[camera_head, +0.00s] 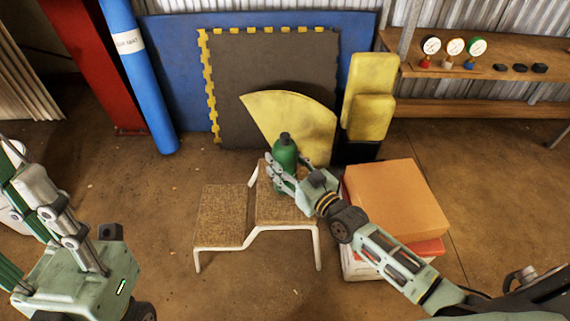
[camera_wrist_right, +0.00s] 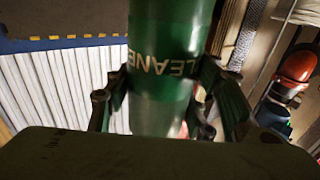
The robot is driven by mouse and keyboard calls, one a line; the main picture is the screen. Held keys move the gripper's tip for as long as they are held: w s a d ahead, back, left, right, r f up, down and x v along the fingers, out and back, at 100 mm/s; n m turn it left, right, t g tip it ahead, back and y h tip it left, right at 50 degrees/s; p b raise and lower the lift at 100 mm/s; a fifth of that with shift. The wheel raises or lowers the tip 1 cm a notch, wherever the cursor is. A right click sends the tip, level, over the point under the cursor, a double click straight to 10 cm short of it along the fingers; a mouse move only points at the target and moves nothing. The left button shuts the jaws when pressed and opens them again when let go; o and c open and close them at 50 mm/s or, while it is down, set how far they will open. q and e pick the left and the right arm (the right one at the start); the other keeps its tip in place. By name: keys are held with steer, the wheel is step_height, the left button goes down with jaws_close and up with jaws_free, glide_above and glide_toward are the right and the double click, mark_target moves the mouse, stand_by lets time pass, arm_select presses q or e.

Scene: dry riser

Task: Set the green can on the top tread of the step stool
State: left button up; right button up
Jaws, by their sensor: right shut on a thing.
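The green can (camera_head: 286,153) has a dark cap and is upright at the top tread of the step stool (camera_head: 290,208). I cannot tell whether its base touches the tread. My right gripper (camera_head: 281,178) is shut around the can's lower part. In the right wrist view the can (camera_wrist_right: 168,65), with pale lettering, stands between the fingers of the gripper (camera_wrist_right: 165,105). The stool has a lower tread (camera_head: 220,215) on the left, bare.
An orange box (camera_head: 397,198) on a stack stands right of the stool, beneath my right arm. Yellow foam pieces (camera_head: 370,85), a dark mat (camera_head: 270,70) and a blue roll (camera_head: 140,80) stand behind. A wooden shelf (camera_head: 500,60) holds gauges. Floor in front is clear.

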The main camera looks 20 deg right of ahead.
steer(key=shift+r, duration=0.2)
steer(key=shift+f, duration=0.2)
steer(key=o, duration=1.5)
steer(key=shift+c, duration=0.2)
